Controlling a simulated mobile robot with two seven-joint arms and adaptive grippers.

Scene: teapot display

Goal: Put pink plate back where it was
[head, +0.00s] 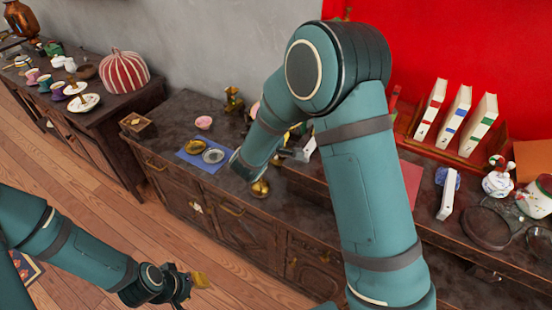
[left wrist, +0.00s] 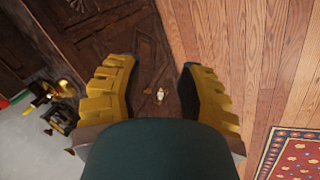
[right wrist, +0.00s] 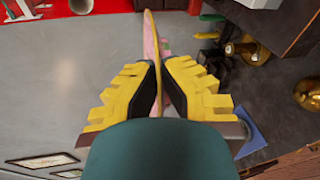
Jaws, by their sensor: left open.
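In the right wrist view, the pink plate (right wrist: 150,40) stands nearly edge-on, with a gold-coloured edge. My right gripper (right wrist: 160,82) has its yellow fingers closed around its near end. In the head view, my right arm hides the right gripper. A small pink patch shows beside the forearm, but I cannot tell whether it is the plate. My left gripper (head: 190,283) is low over the floor in front of the cabinet. In the left wrist view, it (left wrist: 158,95) is open and empty.
A blue mat (head: 183,153) carries a gold and a silver dish. A pink bowl (head: 204,122) stands behind it. A brass object (head: 259,188) sits near the cabinet edge. White books (head: 456,120) stand at right. A striped pumpkin-shaped object (head: 124,72) is on the left cabinet.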

